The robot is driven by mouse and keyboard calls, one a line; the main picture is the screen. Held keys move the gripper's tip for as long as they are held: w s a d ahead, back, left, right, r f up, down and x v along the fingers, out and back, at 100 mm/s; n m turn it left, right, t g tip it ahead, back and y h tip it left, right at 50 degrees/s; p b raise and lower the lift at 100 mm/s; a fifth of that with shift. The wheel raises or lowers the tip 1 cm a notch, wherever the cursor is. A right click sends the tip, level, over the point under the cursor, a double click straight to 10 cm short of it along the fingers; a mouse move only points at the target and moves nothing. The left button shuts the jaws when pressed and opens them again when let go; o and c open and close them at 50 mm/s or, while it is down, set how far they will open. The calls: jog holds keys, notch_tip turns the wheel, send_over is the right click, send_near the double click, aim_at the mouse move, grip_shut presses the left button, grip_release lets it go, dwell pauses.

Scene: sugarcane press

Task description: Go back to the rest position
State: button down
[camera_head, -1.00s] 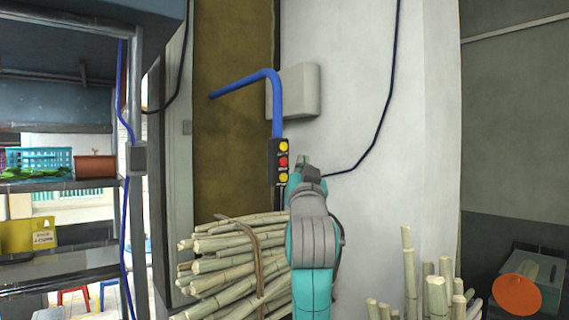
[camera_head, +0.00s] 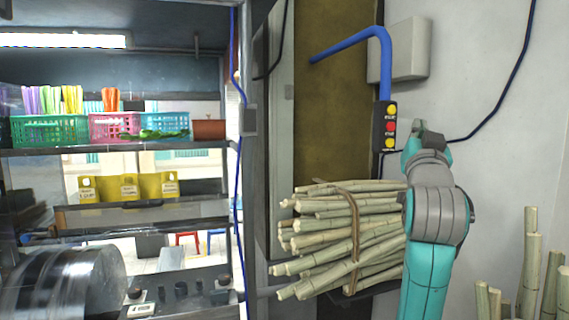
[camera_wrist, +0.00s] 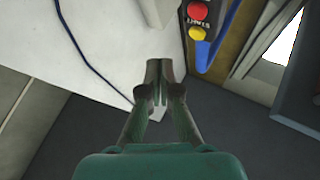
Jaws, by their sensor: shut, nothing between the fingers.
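My arm, teal and grey, rises at the lower right of the head view, in front of the sugarcane bundle's right end. My gripper (camera_wrist: 159,68) shows in the wrist view, its two dark fingers together and empty. In the head view only its back part shows, close to the right of the control box. That box (camera_head: 384,126), dark with yellow and red buttons, hangs from a bent blue pipe (camera_head: 350,45). It also shows in the wrist view (camera_wrist: 197,22), up and right of the fingertips, apart from them.
A tied bundle of sugarcane (camera_head: 330,238) lies left of my arm. More canes (camera_head: 530,255) stand upright at the lower right. A shelf (camera_head: 100,148) with baskets is at the left, above a shiny metal drum (camera_head: 70,285). A white wall is behind my arm.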

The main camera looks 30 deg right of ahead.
jog(key=w+a+f+n+t+y, duration=0.25)
jog(key=w+f, duration=0.25)
jog(key=f, duration=0.8)
jog(key=s+a+f+n+y, duration=0.1)
jog(key=a+f+n+y, duration=0.15)
jog(key=a+f, duration=0.55)
jog(key=a+f+n+y, duration=0.2)
jog(key=a+f+y, duration=0.1)
jog(key=f, duration=1)
jog(key=s+a+f+n+y, duration=0.1)
jog(key=a+f+n+y, duration=0.15)
jog(key=a+f, duration=0.55)
jog(key=s+a+f+n+y, duration=0.1)
jog(key=s+a+f+y, duration=0.3)
jog(key=s+f, duration=0.45)
jog(key=s+a+f+n+y, duration=0.1)
jog(key=s+a+f+y, duration=0.1)
jog(key=s+a+f, duration=0.55)
jog(key=s+a+f+g+y, duration=0.1)
jog(key=s, duration=0.9)
jog(key=s+a+f+n+g+y, duration=0.1)
jog(key=s+a+f, duration=0.1)
jog(key=s, duration=0.8)
jog(key=shift+a, duration=0.15)
jog(key=shift+f+n, duration=0.1)
jog(key=shift+n, duration=0.15)
